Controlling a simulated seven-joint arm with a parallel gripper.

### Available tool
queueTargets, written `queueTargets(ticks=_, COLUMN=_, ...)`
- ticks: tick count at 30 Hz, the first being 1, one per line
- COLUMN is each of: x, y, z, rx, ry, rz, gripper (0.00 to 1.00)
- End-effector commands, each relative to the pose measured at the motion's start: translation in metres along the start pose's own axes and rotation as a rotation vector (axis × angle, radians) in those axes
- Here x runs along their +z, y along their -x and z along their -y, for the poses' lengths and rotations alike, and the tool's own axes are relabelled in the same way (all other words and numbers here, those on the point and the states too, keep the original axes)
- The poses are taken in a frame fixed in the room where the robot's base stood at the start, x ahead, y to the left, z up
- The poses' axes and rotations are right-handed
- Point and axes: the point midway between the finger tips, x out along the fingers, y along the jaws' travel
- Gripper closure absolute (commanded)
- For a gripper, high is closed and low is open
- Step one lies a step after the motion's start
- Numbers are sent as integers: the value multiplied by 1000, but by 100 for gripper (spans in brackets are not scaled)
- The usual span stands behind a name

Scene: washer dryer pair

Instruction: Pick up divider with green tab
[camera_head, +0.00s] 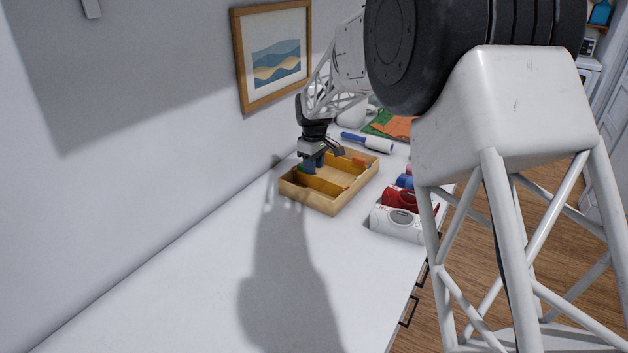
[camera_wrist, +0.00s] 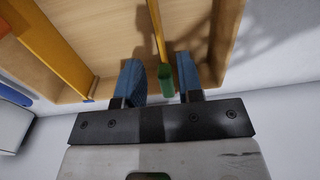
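A wooden box (camera_head: 340,206) sits on the white counter. The divider with the green tab shows in the wrist view as a thin yellow edge (camera_wrist: 158,32), standing inside the box, with its green tab (camera_wrist: 166,82) at the end nearest me. My gripper (camera_head: 310,165) is at the box's left part in the head view. In the wrist view, my blue fingertips (camera_wrist: 160,80) are apart on either side of the green tab. A gap shows on the left; the right finger is very close, and I cannot tell whether it touches.
Another yellow divider (camera_wrist: 56,48) stands in the box. A lint roller (camera_head: 367,142) lies behind the box. Red (camera_head: 399,199) and white (camera_head: 397,224) items lie to its right. The wall with a framed picture (camera_head: 275,58) is close on the left. The front counter is clear.

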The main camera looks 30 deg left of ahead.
Motion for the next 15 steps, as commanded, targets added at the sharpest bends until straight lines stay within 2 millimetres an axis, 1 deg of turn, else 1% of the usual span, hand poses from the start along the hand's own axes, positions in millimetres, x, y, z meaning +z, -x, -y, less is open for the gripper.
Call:
queueTargets(ticks=9, x=2, y=-34, z=2, rx=-1, ry=0, rz=2, gripper=66)
queueTargets(ticks=15, x=2, y=-47, z=2, rx=0, ry=0, rz=0, gripper=66)
